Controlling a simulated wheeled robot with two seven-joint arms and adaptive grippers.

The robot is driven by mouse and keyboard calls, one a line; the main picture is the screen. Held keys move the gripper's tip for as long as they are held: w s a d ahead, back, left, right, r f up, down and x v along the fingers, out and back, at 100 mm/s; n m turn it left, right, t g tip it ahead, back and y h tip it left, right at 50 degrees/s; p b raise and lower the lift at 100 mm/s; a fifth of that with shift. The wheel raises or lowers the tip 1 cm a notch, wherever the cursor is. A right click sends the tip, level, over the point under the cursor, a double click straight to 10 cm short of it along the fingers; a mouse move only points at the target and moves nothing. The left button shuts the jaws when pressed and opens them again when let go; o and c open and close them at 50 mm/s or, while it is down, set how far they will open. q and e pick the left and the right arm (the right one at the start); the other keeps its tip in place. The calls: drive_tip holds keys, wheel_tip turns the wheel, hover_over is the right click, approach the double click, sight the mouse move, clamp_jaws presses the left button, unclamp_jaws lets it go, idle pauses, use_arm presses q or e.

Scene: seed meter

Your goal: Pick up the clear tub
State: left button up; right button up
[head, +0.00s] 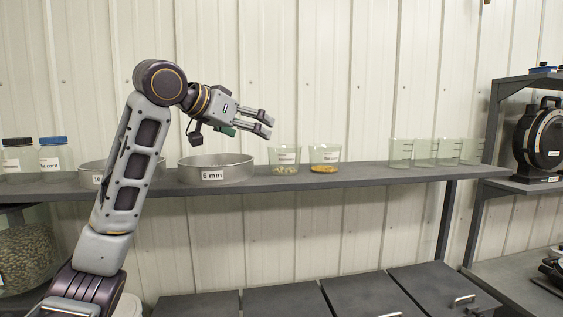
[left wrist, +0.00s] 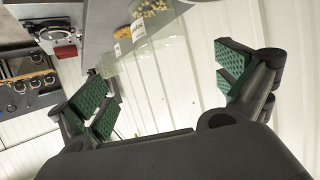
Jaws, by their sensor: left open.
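Two clear tubs with white labels stand side by side on the grey shelf. One clear tub (head: 284,157) holds pale pieces at its bottom, and the other clear tub (head: 324,156) holds yellow-orange grain. I cannot tell which one the task means. My left gripper (head: 268,125) is open and empty, above and slightly left of the pale-piece tub in the head view, touching neither. Its green finger pads are wide apart in the wrist view. My right gripper is not in view.
Several empty clear beakers (head: 425,151) stand further right on the shelf (head: 365,175). A round metal sieve marked 6 mm (head: 215,170) stands left of the tubs, with another sieve (head: 93,168) and lidded jars (head: 54,155) beyond. The shelf between tubs and beakers is clear.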

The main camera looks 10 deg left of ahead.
use_arm(q)
drive_tip(key=p, duration=0.2)
approach(282, 146)
drive_tip(key=shift+s+d+f, duration=0.1)
drive_tip(key=shift+s+d, duration=0.15)
drive_tip(key=shift+d, duration=0.35)
drive_tip(key=shift+s+d+f, duration=0.1)
drive_tip(key=shift+s+d, duration=0.2)
drive_tip(key=shift+d, duration=0.3)
drive_tip(key=shift+s+d+f, duration=0.1)
drive_tip(key=shift+s+d, duration=0.15)
drive_tip(key=shift+d, duration=0.35)
drive_tip(key=shift+w, duration=0.1)
drive_tip(key=shift+p+x, duration=0.8)
drive_tip(key=shift+x, duration=0.5)
drive_tip(key=shift+w+d+f+p, duration=0.2)
drive_tip(key=shift+w+f, duration=0.15)
drive_tip(key=shift+w, duration=0.15)
drive_tip(key=shift+w+d+f+p, duration=0.15)
drive_tip(key=shift+w+f, duration=0.25)
drive_tip(key=shift+w, duration=0.1)
drive_tip(key=c, duration=0.8)
